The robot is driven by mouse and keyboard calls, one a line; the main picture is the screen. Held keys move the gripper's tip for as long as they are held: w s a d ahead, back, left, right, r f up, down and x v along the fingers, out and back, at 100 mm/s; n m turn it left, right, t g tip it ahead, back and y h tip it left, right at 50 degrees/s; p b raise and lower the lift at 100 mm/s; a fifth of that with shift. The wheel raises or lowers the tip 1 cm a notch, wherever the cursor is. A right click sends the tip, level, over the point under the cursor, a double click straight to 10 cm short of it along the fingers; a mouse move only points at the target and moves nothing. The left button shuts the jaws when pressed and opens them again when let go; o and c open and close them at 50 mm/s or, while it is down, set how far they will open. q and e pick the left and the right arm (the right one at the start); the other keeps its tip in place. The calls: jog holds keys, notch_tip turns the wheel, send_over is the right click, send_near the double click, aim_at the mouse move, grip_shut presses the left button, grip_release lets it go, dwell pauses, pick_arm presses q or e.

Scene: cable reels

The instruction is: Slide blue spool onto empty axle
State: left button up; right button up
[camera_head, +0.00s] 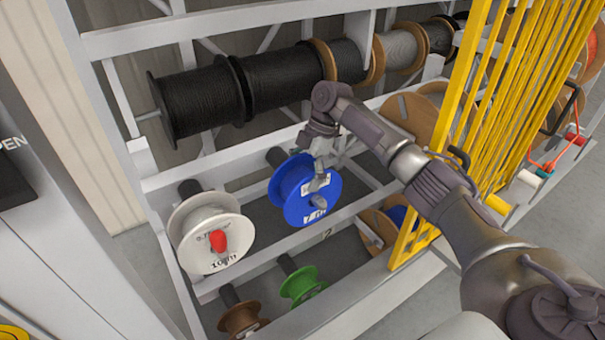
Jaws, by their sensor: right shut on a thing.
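The blue spool (291,196) is at the middle of the rack, its labelled face turned toward me. My right gripper (319,192) reaches down over the front of it and is shut on it, near its hub. A dark axle (276,156) shows just behind the spool's upper left edge. The spool hides the axle's front end, so I cannot tell whether the axle is inside the spool's hole. My left gripper is not in view.
A white spool (193,246) with a red hub sits left of the blue one. Green (303,287) and brown (243,319) spools are below. Large black cable reels (200,98) hang above. Yellow bars (462,80) stand to the right, close to my right arm.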

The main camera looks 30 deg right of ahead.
jog(key=o, duration=1.3)
jog(key=shift+r, duration=0.1)
jog(key=shift+c, duration=0.2)
jog(key=shift+o, duration=0.3)
jog(key=shift+s, duration=0.1)
jog(key=v, duration=1.2)
jog(key=shift+a, duration=0.1)
